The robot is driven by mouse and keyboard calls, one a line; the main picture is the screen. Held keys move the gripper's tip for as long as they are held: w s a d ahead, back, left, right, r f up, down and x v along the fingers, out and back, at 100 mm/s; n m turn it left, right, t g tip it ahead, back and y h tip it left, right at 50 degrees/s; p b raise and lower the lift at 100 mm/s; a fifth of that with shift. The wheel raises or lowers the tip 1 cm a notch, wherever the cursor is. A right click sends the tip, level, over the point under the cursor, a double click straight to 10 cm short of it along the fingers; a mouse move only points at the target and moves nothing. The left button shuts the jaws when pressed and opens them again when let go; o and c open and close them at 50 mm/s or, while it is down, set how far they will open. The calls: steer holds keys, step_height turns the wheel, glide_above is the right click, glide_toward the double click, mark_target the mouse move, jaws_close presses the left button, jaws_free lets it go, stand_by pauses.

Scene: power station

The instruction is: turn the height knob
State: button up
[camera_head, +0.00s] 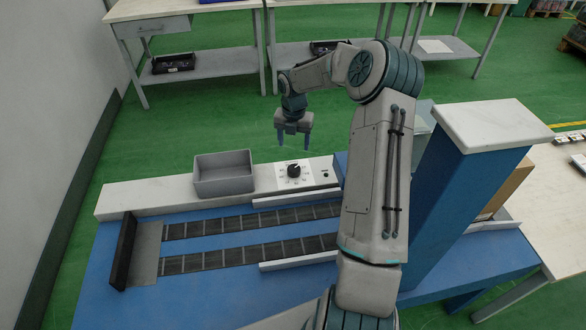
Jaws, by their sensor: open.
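The height knob (293,170) is a black dial on a white plate with marks around it. The plate lies on the white ledge along the back of the blue machine. My gripper (294,147) is open and points down. It appears in the picture just above the knob, apart from it, with nothing between its fingers. How far it stands above or behind the knob is hard to judge. The direction of the knob's pointer is too small to read.
A grey bin (224,187) sits on the ledge left of the knob. Smaller controls (325,173) lie to its right. Two dark belts (240,254) run along the blue machine (200,300). A blue column (455,185) stands at right. Workbenches (210,62) stand behind on the green floor.

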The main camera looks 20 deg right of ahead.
mark_target(294, 169)
step_height(294, 169, down, 12)
steer(key=shift+f+b, duration=0.15)
steer(key=shift+b, duration=0.25)
steer(key=c, duration=1)
